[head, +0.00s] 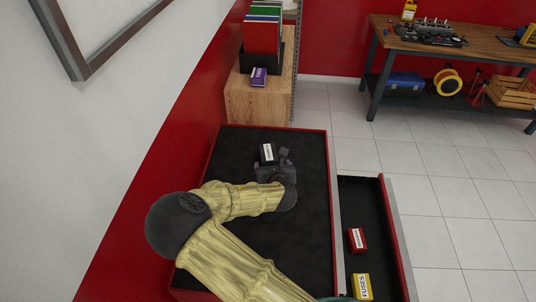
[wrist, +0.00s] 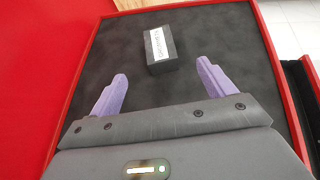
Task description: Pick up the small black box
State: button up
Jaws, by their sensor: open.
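The small black box (wrist: 160,50) with a white label lies on the dark top of a red cabinet, ahead of my gripper in the wrist view. In the head view the box (head: 268,153) shows just beyond my gripper (head: 283,158). In the wrist view my gripper (wrist: 162,88) is open, its two purple fingers apart with nothing between them. The box lies beyond the fingertips, roughly centred between them, and seems apart from both. The label's print is too blurred to read surely.
The cabinet top (head: 312,220) is otherwise clear, with a raised red rim. An open drawer (head: 350,200) at its right holds a red box (head: 357,240) and a yellow fuses box (head: 362,287). A wooden cabinet (head: 257,103) with books stands behind; a workbench (head: 440,45) is at the back right.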

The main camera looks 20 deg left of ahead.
aim_at(268, 153)
jog(key=p+x, duration=0.3)
jog(key=x, duration=0.6)
jog(key=shift+w, duration=0.15)
jog(key=shift+p+x, duration=0.9)
jog(key=shift+p, duration=0.15)
jog(key=shift+p+x, duration=0.5)
jog(key=shift+x, duration=0.4)
jog(key=shift+w+a+f, duration=0.25)
jog(key=shift+w+a, duration=0.15)
jog(key=shift+a, duration=0.1)
jog(key=shift+w+d+f, duration=0.15)
jog(key=shift+w+d, duration=0.05)
jog(key=shift+s+a, duration=0.1)
jog(key=shift+s, duration=0.05)
